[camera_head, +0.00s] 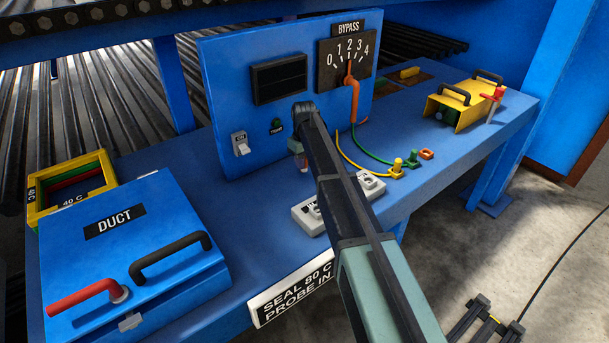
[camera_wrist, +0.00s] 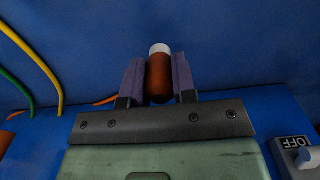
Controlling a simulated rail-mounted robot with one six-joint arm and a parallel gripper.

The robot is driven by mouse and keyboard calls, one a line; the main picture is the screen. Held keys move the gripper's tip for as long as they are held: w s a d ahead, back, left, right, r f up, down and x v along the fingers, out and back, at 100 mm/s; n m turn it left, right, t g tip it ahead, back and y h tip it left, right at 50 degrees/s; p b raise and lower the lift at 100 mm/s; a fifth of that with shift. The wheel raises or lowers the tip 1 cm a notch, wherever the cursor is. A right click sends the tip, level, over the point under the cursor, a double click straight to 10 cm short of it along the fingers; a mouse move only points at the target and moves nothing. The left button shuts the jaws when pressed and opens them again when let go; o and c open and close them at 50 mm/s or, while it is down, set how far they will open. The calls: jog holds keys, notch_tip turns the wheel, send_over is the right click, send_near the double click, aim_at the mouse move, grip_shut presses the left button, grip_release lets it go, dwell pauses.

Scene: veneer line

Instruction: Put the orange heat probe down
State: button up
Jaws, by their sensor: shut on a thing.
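The orange heat probe (camera_wrist: 159,78) is a brown-orange cylinder with a white tip in the wrist view. My gripper (camera_wrist: 160,72) is shut on it, with one purple-grey pad on each side. The tip points away from the wrist, over a plain blue surface; I cannot tell whether it touches. An orange lead (camera_wrist: 104,101) shows left of the grip. In the head view my gripper (camera_head: 303,164) is small and partly hidden by my arm, in front of the blue panel and above the bench. The probe cannot be made out clearly there.
A white block (camera_head: 307,216) with small fittings lies on the bench, partly behind my arm. The blue DUCT box (camera_head: 160,225) stands left. The BYPASS dial (camera_head: 345,62) has an orange handle. Yellow and green wires (camera_head: 352,158) lie right. A yellow holder (camera_head: 462,112) stands far right.

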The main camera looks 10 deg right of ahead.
notch_tip(320, 180, down, 3)
jog(key=shift+f+b, duration=0.1)
jog(key=shift+b, duration=0.6)
jog(key=shift+r, duration=0.3)
jog(key=shift+f, duration=0.15)
jog(key=o, duration=0.9)
notch_tip(320, 180, up, 13)
jog(key=p, duration=1.2)
jog(key=shift+f+p, duration=0.2)
jog(key=shift+p, duration=0.2)
jog(key=shift+s+f, duration=0.15)
jog(key=shift+s, duration=0.05)
jog(key=s+m, duration=0.5)
jog(key=s, duration=2.8)
jog(key=shift+s, duration=0.4)
